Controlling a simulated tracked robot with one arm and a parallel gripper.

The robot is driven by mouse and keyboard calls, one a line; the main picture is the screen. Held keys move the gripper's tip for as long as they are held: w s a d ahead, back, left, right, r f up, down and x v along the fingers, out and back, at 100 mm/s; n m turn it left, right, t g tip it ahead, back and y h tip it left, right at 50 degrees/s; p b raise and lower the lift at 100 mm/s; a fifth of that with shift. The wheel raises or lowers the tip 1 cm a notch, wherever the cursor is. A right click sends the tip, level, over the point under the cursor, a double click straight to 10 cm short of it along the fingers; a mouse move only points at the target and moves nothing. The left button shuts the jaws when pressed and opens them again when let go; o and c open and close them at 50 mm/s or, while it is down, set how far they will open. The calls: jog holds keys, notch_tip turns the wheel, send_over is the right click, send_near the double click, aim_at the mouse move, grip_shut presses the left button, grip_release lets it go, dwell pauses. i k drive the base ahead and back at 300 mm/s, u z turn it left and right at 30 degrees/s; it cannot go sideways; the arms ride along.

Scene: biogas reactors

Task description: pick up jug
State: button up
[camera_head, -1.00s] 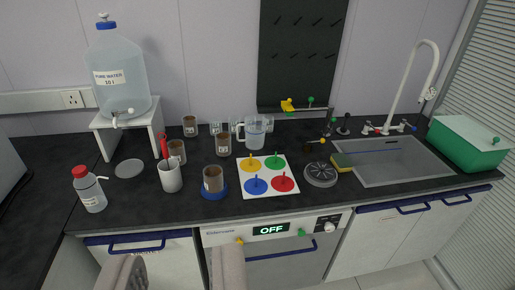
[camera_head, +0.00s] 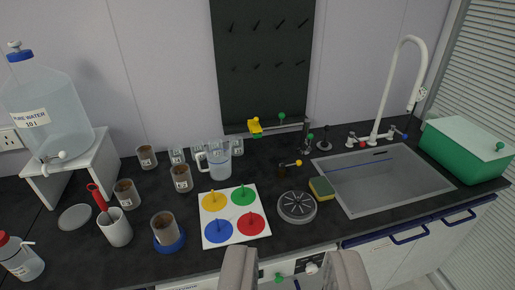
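The jug (camera_head: 218,160) is a clear measuring jug with a handle on its left side. It stands upright on the dark counter, behind the white board with coloured discs. My gripper (camera_head: 293,268) shows at the bottom of the view as two grey fingers with a wide gap between them. It is open and empty, in front of the counter edge, and lies lower and to the right of the jug in the picture. Nothing hides the jug.
Brown-filled beakers (camera_head: 182,178) stand left of the jug, and several empty glasses are behind it. A small yellow-and-green tap (camera_head: 256,127) stands behind. The sink (camera_head: 384,184) is at right.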

aim_at(214, 162)
jog(key=z, duration=0.05)
jog(key=i, duration=1.2)
jog(key=u, duration=0.85)
jog(key=i, duration=0.45)
jog(key=u, duration=0.35)
